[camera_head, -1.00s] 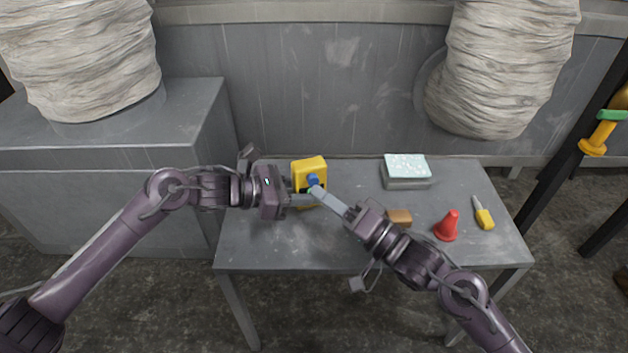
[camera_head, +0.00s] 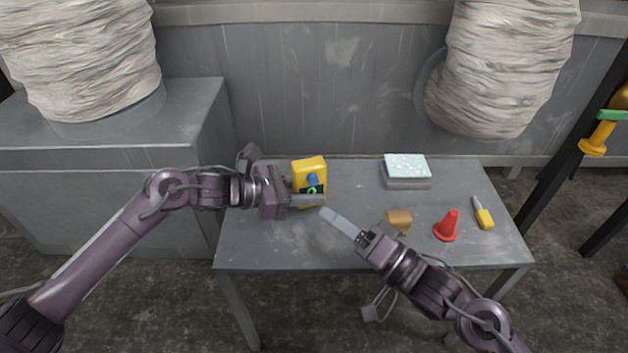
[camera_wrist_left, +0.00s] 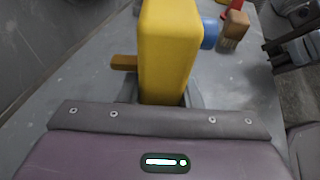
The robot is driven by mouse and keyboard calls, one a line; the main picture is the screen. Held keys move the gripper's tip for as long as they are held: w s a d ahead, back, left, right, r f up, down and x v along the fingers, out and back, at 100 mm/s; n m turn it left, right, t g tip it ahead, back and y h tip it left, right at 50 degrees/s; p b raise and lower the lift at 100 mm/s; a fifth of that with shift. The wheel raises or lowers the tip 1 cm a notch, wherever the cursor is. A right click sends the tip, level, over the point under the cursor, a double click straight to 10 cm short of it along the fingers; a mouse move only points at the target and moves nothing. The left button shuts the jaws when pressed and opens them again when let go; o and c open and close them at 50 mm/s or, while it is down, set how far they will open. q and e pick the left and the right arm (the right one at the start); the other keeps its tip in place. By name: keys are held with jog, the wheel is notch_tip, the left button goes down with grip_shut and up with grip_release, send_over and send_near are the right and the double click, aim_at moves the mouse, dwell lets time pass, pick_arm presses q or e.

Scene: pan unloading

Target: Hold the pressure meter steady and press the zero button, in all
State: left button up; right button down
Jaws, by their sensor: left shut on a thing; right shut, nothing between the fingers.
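The yellow pressure meter (camera_head: 309,168) stands upright near the left part of the table.
The front left of the table is clear. A grey cabinet (camera_head: 110,190) stands at the left.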

dwell(0.4)
pick_arm(q)
jog(key=o, duration=0.8)
jog(key=shift+o, duration=0.2)
